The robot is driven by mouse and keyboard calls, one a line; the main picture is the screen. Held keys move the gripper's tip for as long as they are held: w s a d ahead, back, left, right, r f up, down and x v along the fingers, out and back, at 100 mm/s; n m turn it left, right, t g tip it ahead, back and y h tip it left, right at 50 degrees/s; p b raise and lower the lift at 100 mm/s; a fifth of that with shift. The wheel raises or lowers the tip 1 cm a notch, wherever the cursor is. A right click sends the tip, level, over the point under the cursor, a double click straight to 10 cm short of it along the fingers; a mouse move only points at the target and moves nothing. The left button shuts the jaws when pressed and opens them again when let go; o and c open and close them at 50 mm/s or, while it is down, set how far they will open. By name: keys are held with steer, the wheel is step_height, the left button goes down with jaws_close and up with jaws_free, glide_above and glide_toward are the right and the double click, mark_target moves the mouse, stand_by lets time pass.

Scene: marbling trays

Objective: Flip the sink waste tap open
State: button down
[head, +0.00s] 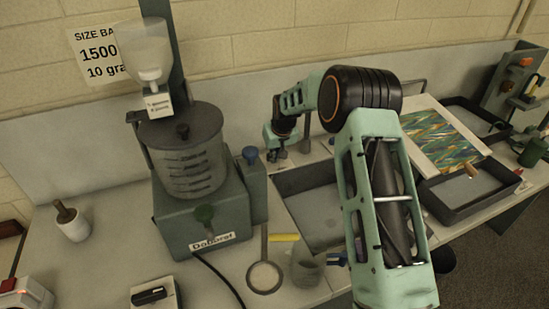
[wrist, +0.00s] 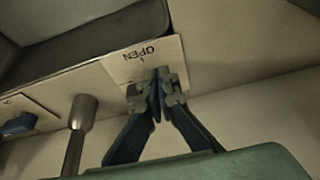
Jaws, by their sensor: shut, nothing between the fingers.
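A pale plate marked OPEN (wrist: 140,62) lies beside the dark sink (wrist: 60,45) in the wrist view; its lettering appears upside down. My gripper (wrist: 160,82) is shut, its blue fingers together with the tips over this plate. In the head view my gripper (head: 281,143) is low behind the sink's back edge (head: 300,180). I cannot make out the waste tap's handle for certain; the fingers cover part of the plate. I cannot tell whether the fingertips touch anything.
A grey post with a thicker end (wrist: 82,112) stands close left of my fingers in the wrist view. Farther left, a blue piece (wrist: 18,123) sits by another plate. The dosing machine (head: 205,215) stands left of the sink; a marbled sheet (head: 440,140) and dark trays lie right.

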mark_target(267, 156)
steer(key=shift+w+a+m+h+b, duration=0.1)
steer(key=shift+a+m+h+b, duration=0.2)
steer(key=shift+m+b, duration=0.5)
steer(key=m+b, duration=0.1)
steer(key=a+m+h+b, duration=0.1)
steer(key=m, duration=0.1)
steer(key=shift+w+a+f, duration=0.1)
steer(key=shift+w+a, duration=0.05)
steer(key=shift+w, duration=0.05)
steer(key=m, duration=0.1)
steer(key=m+h, duration=0.1)
steer(key=w+m+b, duration=0.1)
steer(key=m, duration=0.1)
steer(key=shift+a+h, duration=0.3)
steer(key=shift+a, duration=0.1)
steer(key=m, duration=0.2)
steer(key=w+m+h, duration=0.1)
steer(key=shift+a+g+p, duration=0.25)
steer(key=shift+g+p, duration=0.15)
steer(key=shift+w+r+p, duration=0.2)
steer(key=shift+w+p, duration=0.3)
steer(key=shift+w, duration=0.45)
steer(key=v, duration=1.2)
steer(key=shift+a, duration=0.15)
steer(key=shift+s+f, duration=0.1)
steer(key=shift+f, duration=0.05)
